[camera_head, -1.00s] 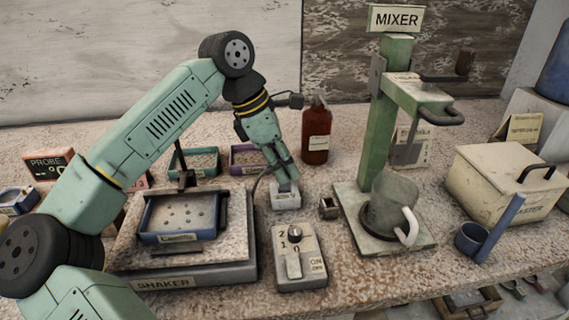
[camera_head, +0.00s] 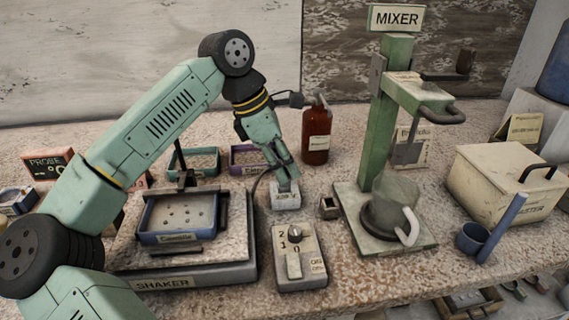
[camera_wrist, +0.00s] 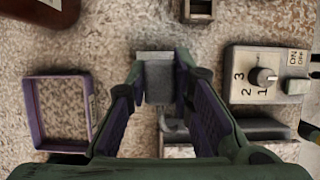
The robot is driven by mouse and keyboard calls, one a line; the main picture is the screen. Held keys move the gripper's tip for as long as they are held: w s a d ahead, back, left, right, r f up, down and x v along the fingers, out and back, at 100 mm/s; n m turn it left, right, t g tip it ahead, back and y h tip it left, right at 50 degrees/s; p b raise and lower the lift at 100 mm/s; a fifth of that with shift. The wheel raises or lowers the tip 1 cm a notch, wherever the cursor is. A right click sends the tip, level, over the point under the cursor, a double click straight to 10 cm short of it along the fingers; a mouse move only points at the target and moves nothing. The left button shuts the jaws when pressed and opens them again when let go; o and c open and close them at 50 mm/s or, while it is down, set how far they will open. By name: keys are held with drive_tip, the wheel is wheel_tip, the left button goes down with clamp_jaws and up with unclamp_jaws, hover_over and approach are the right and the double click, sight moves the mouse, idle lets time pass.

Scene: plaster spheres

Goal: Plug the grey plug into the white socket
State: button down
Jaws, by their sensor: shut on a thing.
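The white socket (camera_head: 285,201) is a small pale box on the bench, between the shaker and the bottle, with a label on its front. My gripper (camera_head: 287,185) points down at its top, with the fingers close together. In the wrist view, my gripper (camera_wrist: 159,78) is shut on the grey plug (camera_wrist: 158,82), a grey block between the fingertips. A paler edge shows just beyond the plug. In the head view the fingers hide the plug, and I cannot tell how deep it sits in the socket. A dark cable (camera_head: 257,184) curves down beside the fingers.
The shaker (camera_head: 240,272) stands left of the socket, and a switch box (camera_head: 299,275) with a knob stands in front. A red-brown bottle (camera_head: 316,140) is behind right. The green mixer stand (camera_head: 378,150) is to the right. A purple tray (camera_head: 236,163) lies behind left.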

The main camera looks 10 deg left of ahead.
drive_tip(key=shift+f+b, duration=1.45)
drive_tip(key=shift+f, duration=0.2)
drive_tip(key=c, duration=1.3)
unclamp_jaws()
drive_tip(key=shift+c, duration=0.2)
drive_tip(key=shift+r, duration=0.15)
drive_tip(key=shift+r+p, duration=1.3)
drive_tip(key=shift+r, duration=0.6)
